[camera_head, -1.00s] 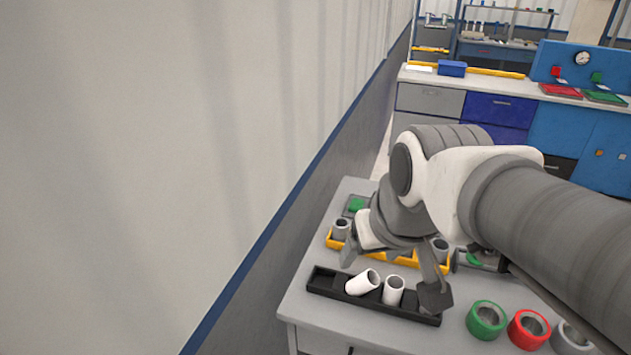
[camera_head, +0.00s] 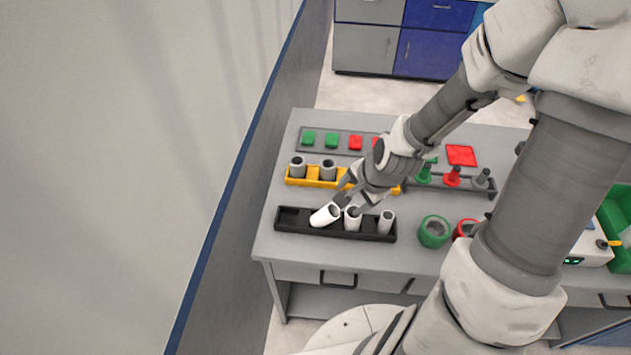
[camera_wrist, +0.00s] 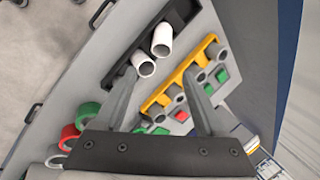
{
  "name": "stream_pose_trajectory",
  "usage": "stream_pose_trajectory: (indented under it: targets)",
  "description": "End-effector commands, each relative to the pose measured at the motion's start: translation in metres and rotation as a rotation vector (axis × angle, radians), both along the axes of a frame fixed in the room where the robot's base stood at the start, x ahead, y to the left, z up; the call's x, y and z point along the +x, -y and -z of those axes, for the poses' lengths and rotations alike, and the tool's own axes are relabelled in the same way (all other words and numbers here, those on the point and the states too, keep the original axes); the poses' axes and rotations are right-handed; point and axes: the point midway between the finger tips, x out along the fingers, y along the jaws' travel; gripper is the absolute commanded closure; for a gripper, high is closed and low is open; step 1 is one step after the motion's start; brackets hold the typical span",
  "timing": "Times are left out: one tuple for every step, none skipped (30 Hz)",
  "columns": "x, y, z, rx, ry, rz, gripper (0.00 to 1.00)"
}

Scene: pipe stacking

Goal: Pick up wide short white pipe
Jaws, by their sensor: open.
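Three white pipes are in the black tray (camera_head: 291,220) on the table. One pipe (camera_head: 323,216) is tilted over in the tray. A wide pipe (camera_head: 352,221) stands in the middle, partly hidden by my gripper. A slimmer pipe (camera_head: 386,223) stands at the right. Which is the wide short one is hard to tell. My gripper (camera_head: 349,200) is open, its fingers close to the tilted and middle pipes. In the wrist view, two white pipes (camera_wrist: 162,38) (camera_wrist: 144,65) show beyond the open, empty fingers (camera_wrist: 159,76). Contact cannot be told.
A yellow tray (camera_head: 310,181) with grey pipes lies just behind the black tray. Green (camera_head: 434,232) and red (camera_head: 464,229) rings stand to the right. Small green and red blocks (camera_head: 331,140) lie at the back. A wall (camera_head: 235,180) runs along the left.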

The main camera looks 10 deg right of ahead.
Motion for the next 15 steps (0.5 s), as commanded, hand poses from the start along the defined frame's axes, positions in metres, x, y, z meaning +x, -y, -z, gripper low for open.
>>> stream_pose_trajectory:
  targets:
    - [0.000, 0.000, 0.001, 0.016, -0.001, 0.021, 0.28]
    - [0.000, -0.001, 0.003, 0.021, 0.000, 0.029, 0.28]
    - [0.001, -0.001, 0.006, 0.026, 0.001, 0.033, 0.28]
    - [0.002, -0.002, 0.009, 0.027, 0.001, 0.036, 0.28]
    - [0.003, -0.002, 0.012, 0.028, 0.002, 0.037, 0.28]
    - [0.005, -0.003, 0.017, 0.028, 0.002, 0.036, 0.28]
    - [0.006, -0.004, 0.020, 0.028, 0.001, 0.035, 0.28]
    - [0.007, -0.005, 0.025, 0.027, 0.000, 0.035, 0.28]
    - [0.009, -0.006, 0.030, 0.026, -0.001, 0.033, 0.28]
    - [0.011, -0.006, 0.033, 0.026, -0.001, 0.034, 0.28]
    - [0.013, -0.007, 0.036, 0.026, 0.000, 0.033, 0.28]
    - [0.015, -0.008, 0.041, 0.026, 0.000, 0.033, 0.28]
    - [0.016, -0.008, 0.045, 0.026, -0.001, 0.032, 0.28]
    - [0.017, -0.009, 0.049, 0.024, -0.001, 0.032, 0.28]
    - [0.020, -0.010, 0.054, 0.025, -0.001, 0.032, 0.28]
